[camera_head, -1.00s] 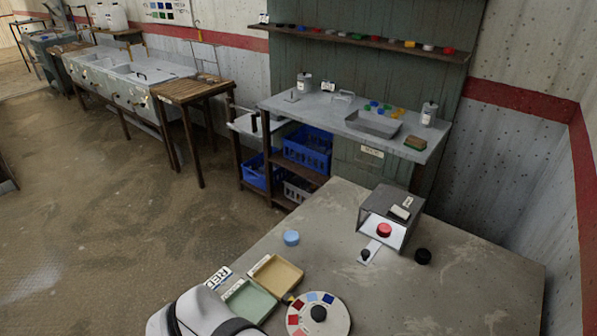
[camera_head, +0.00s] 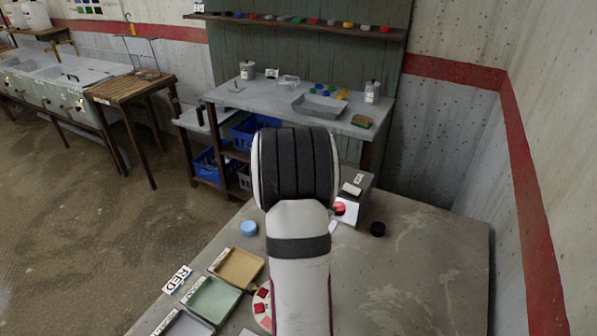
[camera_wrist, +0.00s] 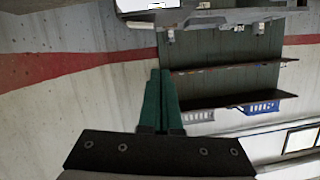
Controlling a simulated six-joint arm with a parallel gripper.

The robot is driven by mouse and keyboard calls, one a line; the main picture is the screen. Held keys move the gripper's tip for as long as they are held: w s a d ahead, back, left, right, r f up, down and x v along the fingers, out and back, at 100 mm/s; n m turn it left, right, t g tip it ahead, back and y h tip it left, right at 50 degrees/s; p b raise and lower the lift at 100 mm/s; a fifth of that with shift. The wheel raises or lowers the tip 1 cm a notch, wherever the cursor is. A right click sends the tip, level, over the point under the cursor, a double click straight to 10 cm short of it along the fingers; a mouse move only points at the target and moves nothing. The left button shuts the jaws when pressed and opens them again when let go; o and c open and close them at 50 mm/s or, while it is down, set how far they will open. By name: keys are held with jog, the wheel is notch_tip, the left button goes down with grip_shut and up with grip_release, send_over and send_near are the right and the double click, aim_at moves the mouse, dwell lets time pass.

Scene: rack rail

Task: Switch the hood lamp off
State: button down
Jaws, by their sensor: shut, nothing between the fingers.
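The grey hood (camera_head: 367,192) stands on the table right of my arm, which covers its left part. Its inside looks bright white, so the lamp appears lit. A red round thing (camera_head: 339,208) is partly visible inside. A pale switch (camera_head: 351,189) sits on top near a small white label; its lettering and exact tilt are too small to tell. In the wrist view my gripper (camera_wrist: 160,72) has its dark green fingers together, holding nothing. In the head view my arm hides the gripper. I see no contact with the switch.
On the table are a black knob (camera_head: 377,229), a blue round piece (camera_head: 249,228), a tan tray (camera_head: 238,266) and a green tray (camera_head: 213,299). A colour wheel (camera_head: 262,306) is mostly hidden by my arm. The table's right side is clear. A workbench (camera_head: 245,95) stands behind.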

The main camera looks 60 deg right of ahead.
jog(key=shift+s+d+g, duration=0.3)
jog(key=shift+s+d, duration=0.1)
jog(key=shift+s, duration=0.3)
send_over(351, 189)
jog(key=w+a, duration=0.1)
jog(key=a, duration=0.2)
notch_tip(351, 189, down, 2)
jog(key=shift+w+d+f, duration=0.1)
jog(key=shift+w+f, duration=0.15)
jog(key=shift+f, duration=0.8)
jog(key=shift+w+d+f, duration=0.1)
jog(key=shift+w+f, duration=0.1)
jog(key=shift+f, duration=0.85)
